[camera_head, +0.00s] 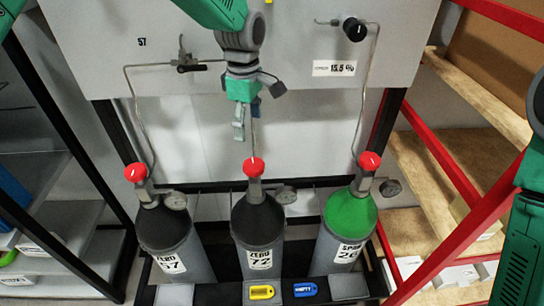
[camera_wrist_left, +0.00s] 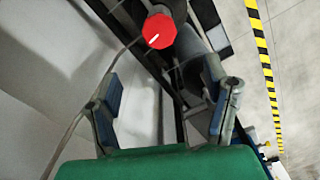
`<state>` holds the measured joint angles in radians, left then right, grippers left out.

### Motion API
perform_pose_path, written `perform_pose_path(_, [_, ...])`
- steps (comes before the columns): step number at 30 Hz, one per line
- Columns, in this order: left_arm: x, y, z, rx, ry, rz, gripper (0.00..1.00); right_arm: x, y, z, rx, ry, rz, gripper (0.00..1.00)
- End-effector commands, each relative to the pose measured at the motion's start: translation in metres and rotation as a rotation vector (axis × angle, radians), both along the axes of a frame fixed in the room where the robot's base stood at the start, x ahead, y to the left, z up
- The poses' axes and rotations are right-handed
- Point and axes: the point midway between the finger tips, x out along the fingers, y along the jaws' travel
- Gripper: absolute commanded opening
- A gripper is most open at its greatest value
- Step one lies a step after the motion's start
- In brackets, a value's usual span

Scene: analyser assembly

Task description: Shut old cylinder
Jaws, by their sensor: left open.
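Three gas cylinders stand in a row in the head view: a left dark-topped one (camera_head: 165,235), a middle dark-topped one (camera_head: 258,225) labelled 72, and a right green-topped one (camera_head: 348,222). Each has a red valve knob on top: left (camera_head: 135,172), middle (camera_head: 255,167), right (camera_head: 369,160). Which cylinder is the old one I cannot tell. My left gripper (camera_head: 243,118) is open and empty, above the middle knob in the picture. In the left wrist view a red knob (camera_wrist_left: 159,31) with a white mark lies beyond the open fingers (camera_wrist_left: 163,112), apart from them. My right gripper is out of view.
A panel (camera_head: 300,60) behind carries a black knob (camera_head: 355,29), a small valve (camera_head: 188,65) and thin tubes. Yellow (camera_head: 262,292) and blue (camera_head: 305,289) tags lie at the front. A red-framed shelf (camera_head: 450,165) stands right, grey shelving (camera_head: 70,215) left.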

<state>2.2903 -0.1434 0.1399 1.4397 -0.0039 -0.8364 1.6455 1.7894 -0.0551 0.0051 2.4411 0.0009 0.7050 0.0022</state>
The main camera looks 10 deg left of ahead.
Motion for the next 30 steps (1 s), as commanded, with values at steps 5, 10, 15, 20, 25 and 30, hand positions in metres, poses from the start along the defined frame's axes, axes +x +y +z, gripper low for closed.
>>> perform_pose_path(5, [-0.002, -0.01, -0.028, 0.009, 0.006, -0.004, 0.7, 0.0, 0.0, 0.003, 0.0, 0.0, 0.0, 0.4])
perform_pose_path(10, [-0.002, -0.015, -0.065, 0.013, 0.005, -0.007, 0.7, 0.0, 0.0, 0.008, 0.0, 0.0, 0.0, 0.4])
perform_pose_path(15, [-0.002, -0.013, -0.099, 0.011, 0.003, -0.007, 0.7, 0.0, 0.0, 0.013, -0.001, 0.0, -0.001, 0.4])
perform_pose_path(20, [-0.002, -0.008, -0.122, 0.007, 0.001, -0.005, 0.7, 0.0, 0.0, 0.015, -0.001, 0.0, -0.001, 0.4])
perform_pose_path(25, [-0.001, -0.005, -0.133, 0.004, 0.0, -0.005, 0.7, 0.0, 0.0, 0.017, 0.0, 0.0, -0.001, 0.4])
perform_pose_path(30, [-0.001, -0.009, -0.134, 0.008, 0.0, -0.007, 0.7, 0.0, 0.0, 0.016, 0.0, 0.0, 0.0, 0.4])
